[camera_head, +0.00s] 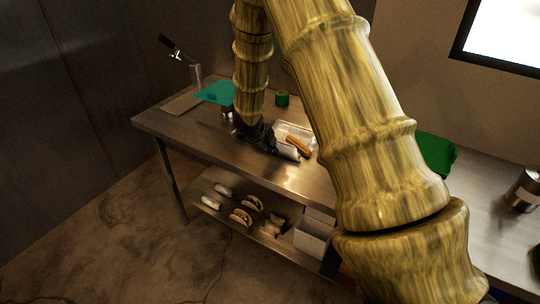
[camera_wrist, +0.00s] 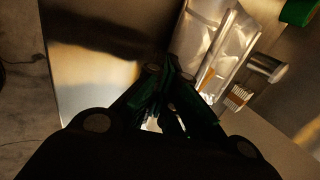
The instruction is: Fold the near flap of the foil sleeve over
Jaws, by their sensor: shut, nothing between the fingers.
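My gripper (camera_head: 264,138) is shut and empty, low over the steel table. In the wrist view the dark fingers (camera_wrist: 168,78) are together beside a shiny silver foil-like area (camera_wrist: 205,32). In the head view a pale, silvery piece (camera_head: 287,153), perhaps the foil sleeve, lies just right of my fingertips, near the table's front edge. An orange-brown roll (camera_head: 298,146) lies beside it. My gripper and arm hide part of this spot. I cannot tell how the near flap lies, nor whether my fingers touch the foil.
The steel table (camera_head: 180,121) has bare room at the left and front. The wrist view shows a metal cylinder (camera_wrist: 265,68) and white sticks (camera_wrist: 238,97). Several tacos lie on the lower shelf (camera_head: 222,212).

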